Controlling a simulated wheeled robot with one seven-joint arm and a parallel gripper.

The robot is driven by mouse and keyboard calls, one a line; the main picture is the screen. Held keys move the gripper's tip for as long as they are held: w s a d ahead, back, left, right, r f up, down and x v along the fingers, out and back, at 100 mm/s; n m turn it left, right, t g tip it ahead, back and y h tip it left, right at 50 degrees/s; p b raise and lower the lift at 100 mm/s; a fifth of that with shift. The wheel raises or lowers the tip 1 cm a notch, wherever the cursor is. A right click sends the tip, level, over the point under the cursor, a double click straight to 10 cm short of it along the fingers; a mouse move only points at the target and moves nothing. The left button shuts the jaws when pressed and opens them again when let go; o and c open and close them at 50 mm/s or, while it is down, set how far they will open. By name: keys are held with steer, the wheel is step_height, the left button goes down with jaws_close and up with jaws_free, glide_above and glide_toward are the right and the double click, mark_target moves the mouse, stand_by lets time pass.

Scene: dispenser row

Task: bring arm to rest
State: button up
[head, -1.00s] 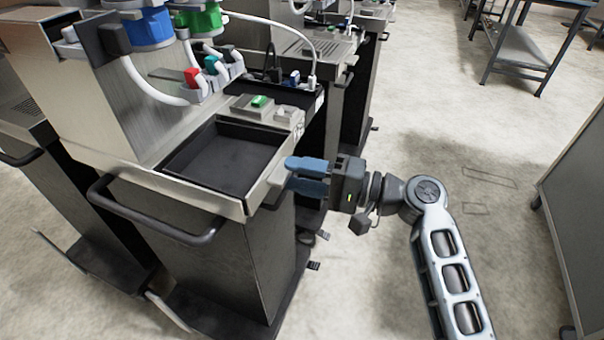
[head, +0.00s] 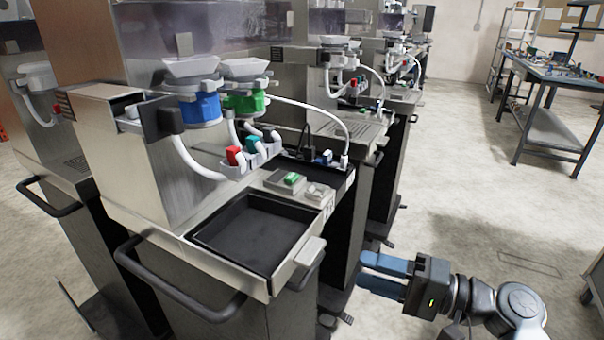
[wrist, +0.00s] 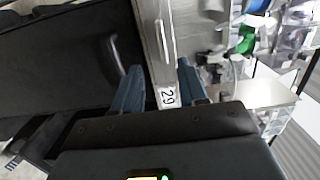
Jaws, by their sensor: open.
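My gripper (head: 384,276) is at the lower right of the head view, with its two blue fingers apart and nothing between them. It points left towards the side of the nearest dispenser cart (head: 310,262), lower than the cart's top. In the wrist view the open fingers (wrist: 160,88) show a metal strip with a "29" label (wrist: 168,97) beyond them. My arm reaches in from the lower right corner. The picture does not show clear contact between the fingers and the cart.
The nearest cart has a black tray (head: 255,236), a black push handle (head: 180,288), and blue (head: 200,108) and green (head: 246,103) dispenser parts. More carts stand behind. A blue workbench (head: 550,90) is at the back right. Open floor (head: 470,190) lies between.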

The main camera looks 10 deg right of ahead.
steer(key=s+f+m+t+h, duration=0.25)
steer(key=s+f+h, duration=0.55)
steer(key=s+f, duration=0.5)
steer(key=s+d+f+n+h, duration=0.15)
steer(key=s+h, duration=0.35)
steer(key=s, duration=0.5)
steer(key=s+d+r+n+t+h, duration=0.2)
steer(key=s+r+n, duration=0.5)
steer(key=s+r, duration=0.6)
steer(key=shift+s+d+r+t, duration=0.35)
steer(key=shift+s+r+t, duration=0.05)
steer(key=shift+s+t, duration=0.25)
steer(key=shift+a, duration=0.1)
